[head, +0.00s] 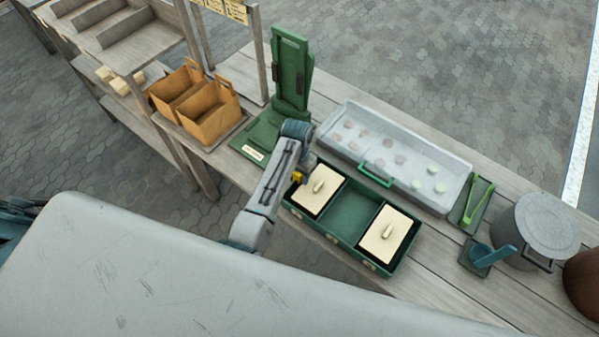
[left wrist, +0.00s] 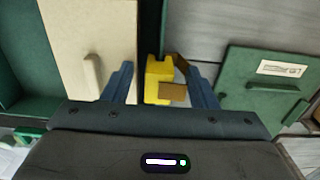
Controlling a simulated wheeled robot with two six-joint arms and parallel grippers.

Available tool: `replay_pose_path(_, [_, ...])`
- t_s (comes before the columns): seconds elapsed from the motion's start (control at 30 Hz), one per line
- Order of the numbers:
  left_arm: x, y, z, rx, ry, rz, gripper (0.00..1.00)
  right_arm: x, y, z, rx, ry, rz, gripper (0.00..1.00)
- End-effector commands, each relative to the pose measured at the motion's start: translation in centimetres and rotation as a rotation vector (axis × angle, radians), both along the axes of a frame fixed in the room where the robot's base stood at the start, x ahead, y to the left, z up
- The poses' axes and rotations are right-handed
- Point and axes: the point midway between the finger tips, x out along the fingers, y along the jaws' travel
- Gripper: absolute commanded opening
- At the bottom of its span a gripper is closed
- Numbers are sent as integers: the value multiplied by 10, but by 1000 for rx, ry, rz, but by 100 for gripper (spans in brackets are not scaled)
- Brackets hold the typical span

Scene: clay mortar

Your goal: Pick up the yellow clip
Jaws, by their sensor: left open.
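The yellow clip (left wrist: 158,78) shows in the left wrist view, between the two blue fingers of my left gripper (left wrist: 163,85), with a brown piece beside it. The fingers stand apart on either side of it, and I see no firm contact. In the head view the clip (head: 298,177) is a small yellow spot at the left end of the green box, partly hidden by my left gripper (head: 304,168). My right gripper is not in view.
The green box (head: 352,212) has two cream lids (head: 318,190) with handles. A green stand (head: 265,138), a grey tray (head: 395,158), green tongs (head: 478,203), a grey pot (head: 537,232) and brown carriers (head: 197,105) share the wooden table.

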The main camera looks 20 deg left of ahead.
Motion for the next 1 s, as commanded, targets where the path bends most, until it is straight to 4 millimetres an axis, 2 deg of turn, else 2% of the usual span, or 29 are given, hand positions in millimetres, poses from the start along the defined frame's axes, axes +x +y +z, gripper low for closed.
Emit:
replay_pose_path(0.07, [0, 0, 0, 0, 0, 0, 53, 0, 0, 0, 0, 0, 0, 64])
replay_pose_path(0.1, [0, 0, 0, 0, 0, 0, 49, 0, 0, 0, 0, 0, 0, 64])
replay_pose_path(0.3, [0, 0, 0, 0, 0, 0, 10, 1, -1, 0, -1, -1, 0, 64])
replay_pose_path(0.67, [0, 0, 3, 0, 0, 0, 8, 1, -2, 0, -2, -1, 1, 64])
replay_pose_path(0.83, [1, 0, 16, -1, -2, 0, 8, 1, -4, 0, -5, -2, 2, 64])
replay_pose_path(0.97, [1, 0, 37, -1, -4, 0, 8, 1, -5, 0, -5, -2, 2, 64])
replay_pose_path(1.0, [-8, 0, 36, -1, 3, 0, 8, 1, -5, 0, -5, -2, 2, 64])
